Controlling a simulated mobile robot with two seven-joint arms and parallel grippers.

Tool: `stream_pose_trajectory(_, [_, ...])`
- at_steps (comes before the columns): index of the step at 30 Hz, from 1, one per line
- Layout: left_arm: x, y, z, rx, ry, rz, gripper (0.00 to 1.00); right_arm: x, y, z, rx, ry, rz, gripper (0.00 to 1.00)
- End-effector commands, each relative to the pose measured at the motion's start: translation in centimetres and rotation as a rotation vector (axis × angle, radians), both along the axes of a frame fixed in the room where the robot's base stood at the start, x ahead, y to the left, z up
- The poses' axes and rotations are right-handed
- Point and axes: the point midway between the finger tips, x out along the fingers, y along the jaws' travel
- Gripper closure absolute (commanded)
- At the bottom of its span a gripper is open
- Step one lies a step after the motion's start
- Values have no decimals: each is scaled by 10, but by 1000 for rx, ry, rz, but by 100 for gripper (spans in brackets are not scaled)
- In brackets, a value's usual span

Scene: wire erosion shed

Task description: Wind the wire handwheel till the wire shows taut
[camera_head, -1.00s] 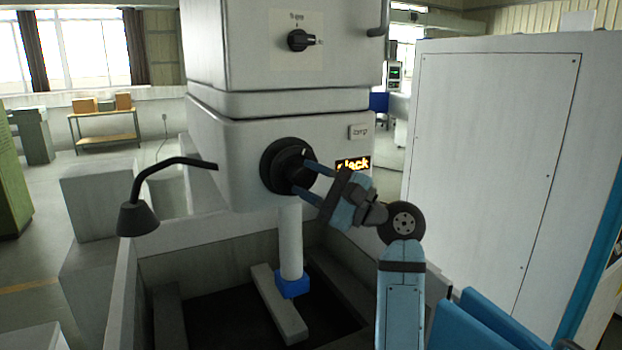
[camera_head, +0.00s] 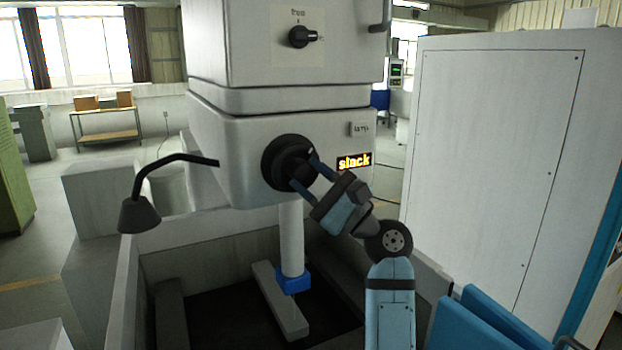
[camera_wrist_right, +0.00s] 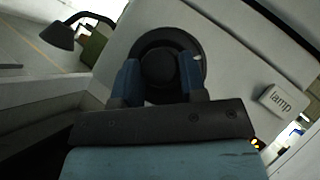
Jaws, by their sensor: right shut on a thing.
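The black wire handwheel (camera_head: 284,163) is on the front of the white machine head. My right gripper (camera_head: 305,178) is shut on its hub, with one finger above and one below. In the right wrist view the two blue fingers of my right gripper (camera_wrist_right: 160,82) lie on either side of the handwheel's round hub (camera_wrist_right: 158,68). The lit display (camera_head: 354,161) beside the wheel reads "slack" in orange. My left gripper is not in view.
A black lamp (camera_head: 139,214) on a bent arm is left of the wheel. A "lamp" label (camera_head: 360,129) is above the display. A white cabinet (camera_head: 490,170) stands close on the right. A walled tank (camera_head: 124,290) lies below the head.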

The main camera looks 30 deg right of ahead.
Motion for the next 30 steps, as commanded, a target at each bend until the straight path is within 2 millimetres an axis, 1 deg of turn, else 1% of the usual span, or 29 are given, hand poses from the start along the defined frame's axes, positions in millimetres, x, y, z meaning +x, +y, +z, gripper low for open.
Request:
stream_pose_trajectory(2, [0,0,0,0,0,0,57,0,0,-2,-1,4,2,85])
stream_pose_trajectory(3, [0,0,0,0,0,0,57,0,0,-2,-1,4,2,54])
stream_pose_trajectory(5, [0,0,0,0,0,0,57,0,0,-2,-1,3,1,40])
stream_pose_trajectory(6, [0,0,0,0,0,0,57,0,0,-1,-1,3,1,36])
stream_pose_trajectory(13, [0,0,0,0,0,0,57,0,0,-1,-1,2,0,36])
stream_pose_trajectory(17, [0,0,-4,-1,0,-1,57,-4,-3,-6,-3,2,-1,36])
stream_pose_trajectory(20, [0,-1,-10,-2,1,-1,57,-15,-10,-14,-3,2,-3,36])
stream_pose_trajectory(30, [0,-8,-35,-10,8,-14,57,-71,-44,-55,-6,4,-2,36])
